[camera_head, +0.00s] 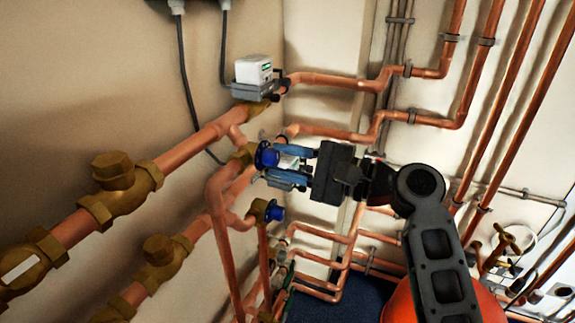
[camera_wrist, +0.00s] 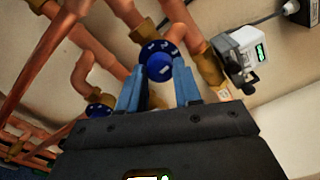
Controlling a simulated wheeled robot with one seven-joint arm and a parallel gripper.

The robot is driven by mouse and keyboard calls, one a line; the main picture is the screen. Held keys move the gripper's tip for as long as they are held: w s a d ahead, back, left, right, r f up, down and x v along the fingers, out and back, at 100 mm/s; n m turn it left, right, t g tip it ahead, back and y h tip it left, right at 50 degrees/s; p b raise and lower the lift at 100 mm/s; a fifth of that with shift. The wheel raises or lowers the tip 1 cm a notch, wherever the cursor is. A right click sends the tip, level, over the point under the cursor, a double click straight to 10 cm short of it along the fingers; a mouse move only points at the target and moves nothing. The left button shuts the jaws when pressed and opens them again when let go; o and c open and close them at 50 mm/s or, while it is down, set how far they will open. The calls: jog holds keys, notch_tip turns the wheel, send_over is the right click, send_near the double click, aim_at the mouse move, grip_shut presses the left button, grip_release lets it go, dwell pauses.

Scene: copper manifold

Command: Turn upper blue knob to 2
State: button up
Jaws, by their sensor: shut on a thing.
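The upper blue knob (camera_head: 266,155) sits on a brass valve on the copper manifold in the head view. In the wrist view the fingers (camera_wrist: 158,86) flank the knob. The lower blue knob (camera_head: 276,213) is below it, apart from my gripper; it also shows in the wrist view (camera_wrist: 97,108).
A white actuator box with a green display (camera_head: 252,70) sits above the upper knob. Brass valves (camera_head: 118,185) and copper pipes lie to the left. More wall pipes (camera_head: 500,110) run on the right. An orange-red object (camera_head: 400,303) is at the bottom right.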

jog(key=n+b, duration=0.2)
jog(key=n, duration=0.1)
jog(key=shift+f+b, duration=0.25)
jog(key=shift+b, duration=0.1)
jog(key=shift+r+n+b, duration=0.15)
jog(key=shift+n+b, duration=1.2)
jog(key=shift+n, duration=0.35)
jog(key=o, duration=1)
jog(key=shift+o, duration=0.2)
jog(key=v, duration=0.7)
jog(key=shift+s+d+b, duration=0.15)
jog(key=shift+d+b, duration=0.2)
jog(key=shift+b, duration=0.1)
jog(key=shift+r, duration=0.1)
